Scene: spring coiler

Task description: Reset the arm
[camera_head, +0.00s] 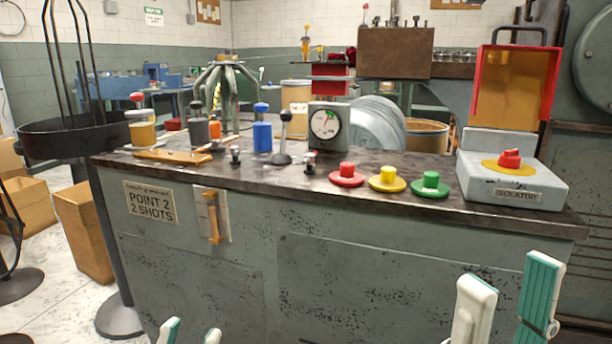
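My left gripper (191,335) shows only its two fingertips at the bottom edge, apart with nothing between them. My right gripper (508,297) is at the bottom right, with its white and green fingers apart and empty. Both are in front of the grey machine cabinet and touch nothing visible. A black-knobbed lever (285,136) stands upright on the dark worktop. An orange-handled lever (213,216) is on the cabinet's front panel. I cannot tell which part, if any, is the arm in the task.
The worktop (330,183) carries red (347,174), yellow (387,178) and green (431,183) buttons. An isolator box (510,185) with a red knob is at right, a dial gauge (325,125) at centre. A black round tray (75,135) stands left. The space before the cabinet is clear.

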